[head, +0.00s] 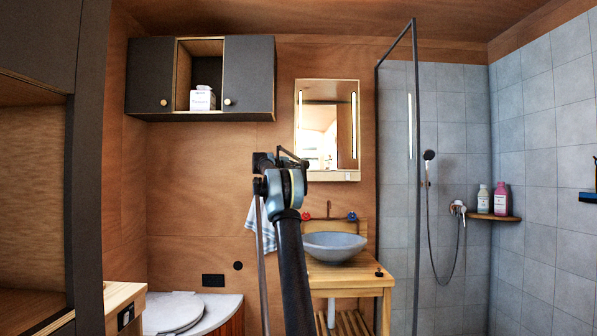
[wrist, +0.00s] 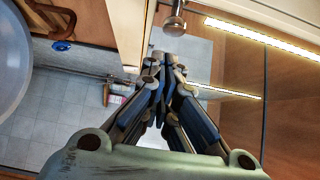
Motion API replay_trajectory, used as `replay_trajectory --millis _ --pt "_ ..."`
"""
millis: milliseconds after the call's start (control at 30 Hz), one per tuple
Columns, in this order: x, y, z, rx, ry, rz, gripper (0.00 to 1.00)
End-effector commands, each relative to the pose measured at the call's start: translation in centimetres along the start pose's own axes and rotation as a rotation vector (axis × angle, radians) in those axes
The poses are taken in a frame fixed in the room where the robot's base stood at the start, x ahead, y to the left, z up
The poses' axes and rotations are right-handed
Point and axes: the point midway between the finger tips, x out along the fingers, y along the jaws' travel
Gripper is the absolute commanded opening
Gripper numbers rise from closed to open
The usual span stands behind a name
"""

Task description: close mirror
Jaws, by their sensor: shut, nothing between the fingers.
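The mirror (head: 327,118) is a wood-framed wall cabinet above the sink, with a light strip down each side. In the head view it looks nearly flat to the wall; I cannot tell if its door stands ajar. My gripper (head: 288,158) is in front of the mirror's lower left side in that view, its tips hard to make out. In the wrist view my gripper (wrist: 163,62) is shut and empty. A round metal knob (wrist: 175,18) is just beyond its tips, apart from them in the picture. A lit strip of the mirror (wrist: 265,40) runs to the right.
Below the mirror, a grey bowl sink (head: 335,245) stands on a wooden stand (head: 372,282). A glass shower panel (head: 398,170) is to the right. A dark wall cabinet (head: 150,78) hangs at upper left. A striped towel (head: 262,226) hangs beside the sink.

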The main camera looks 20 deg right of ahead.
Motion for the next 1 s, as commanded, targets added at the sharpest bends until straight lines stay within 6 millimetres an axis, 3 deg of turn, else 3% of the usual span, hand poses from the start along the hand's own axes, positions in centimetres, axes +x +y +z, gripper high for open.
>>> replay_trajectory --millis 100,500,833,1000 --pt "-2.2 -0.1 1.0 0.002 -0.003 0.000 0.00" --pt "-7.1 -0.4 3.2 0.004 0.010 -0.001 0.00" --pt "-8.2 -0.5 3.7 0.003 0.008 -0.004 0.00" --pt "-8.8 -2.2 3.7 -0.019 -0.066 -0.045 0.00"
